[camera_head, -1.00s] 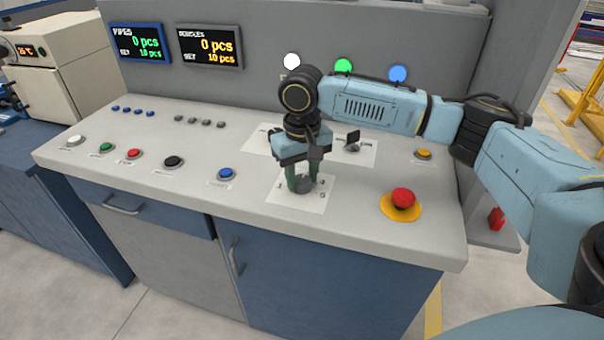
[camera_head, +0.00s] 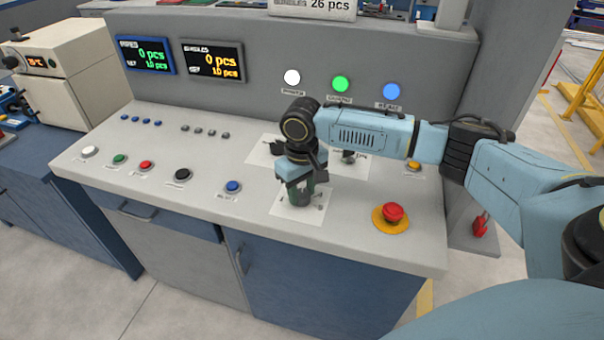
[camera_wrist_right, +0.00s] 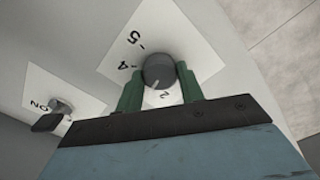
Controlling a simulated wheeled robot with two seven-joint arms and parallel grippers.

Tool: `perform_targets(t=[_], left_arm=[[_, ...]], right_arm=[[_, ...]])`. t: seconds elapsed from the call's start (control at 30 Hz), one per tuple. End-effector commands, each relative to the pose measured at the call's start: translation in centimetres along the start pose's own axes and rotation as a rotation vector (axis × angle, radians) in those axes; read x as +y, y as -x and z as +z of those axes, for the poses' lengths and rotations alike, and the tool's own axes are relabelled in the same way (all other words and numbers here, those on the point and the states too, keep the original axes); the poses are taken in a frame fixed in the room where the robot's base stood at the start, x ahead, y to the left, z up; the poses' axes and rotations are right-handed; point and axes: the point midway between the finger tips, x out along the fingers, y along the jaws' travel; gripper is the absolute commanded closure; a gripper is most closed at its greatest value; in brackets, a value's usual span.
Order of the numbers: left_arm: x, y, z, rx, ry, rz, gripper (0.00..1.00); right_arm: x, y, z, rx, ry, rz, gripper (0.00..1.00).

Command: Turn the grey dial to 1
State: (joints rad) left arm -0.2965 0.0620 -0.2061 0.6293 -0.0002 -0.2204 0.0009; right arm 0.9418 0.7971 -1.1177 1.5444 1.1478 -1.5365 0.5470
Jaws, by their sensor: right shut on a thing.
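The grey dial (camera_wrist_right: 158,72) sits on a white label sheet (camera_wrist_right: 115,62) with numbers; 5, 4 and 2 are readable in the right wrist view. A light pointer mark on the dial's top lies toward the 2 side; its exact setting is hard to tell. My right gripper (camera_wrist_right: 157,88) is shut on the dial, with one green finger on each side. In the head view my right gripper (camera_head: 299,192) points down over the label sheet (camera_head: 318,208) and mostly hides the dial. My left gripper is not in view.
A red emergency button (camera_head: 392,212) on a yellow base stands right of the dial. Black switches stand behind, one beside an ON label (camera_wrist_right: 62,106). A blue button (camera_head: 233,186) is to the left. The console's front strip is clear.

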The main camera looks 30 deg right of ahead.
Motion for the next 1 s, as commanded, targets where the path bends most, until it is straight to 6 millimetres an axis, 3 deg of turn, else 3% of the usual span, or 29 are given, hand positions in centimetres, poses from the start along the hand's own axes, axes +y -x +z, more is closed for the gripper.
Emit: perform_targets(t=[0.03,0.3,0.67,1.0], left_arm=[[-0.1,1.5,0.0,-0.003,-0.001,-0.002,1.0],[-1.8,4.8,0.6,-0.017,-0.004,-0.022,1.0],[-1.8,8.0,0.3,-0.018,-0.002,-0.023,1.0],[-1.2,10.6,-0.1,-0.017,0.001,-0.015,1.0]], right_arm=[[0.0,0.6,0.1,-0.004,0.016,-0.001,0.85],[0.0,0.5,0.1,-0.003,0.121,0.0,0.85],[0.0,0.3,0.0,-0.001,0.317,-0.001,0.85],[0.0,0.3,0.0,0.0,0.637,-0.002,0.85]])
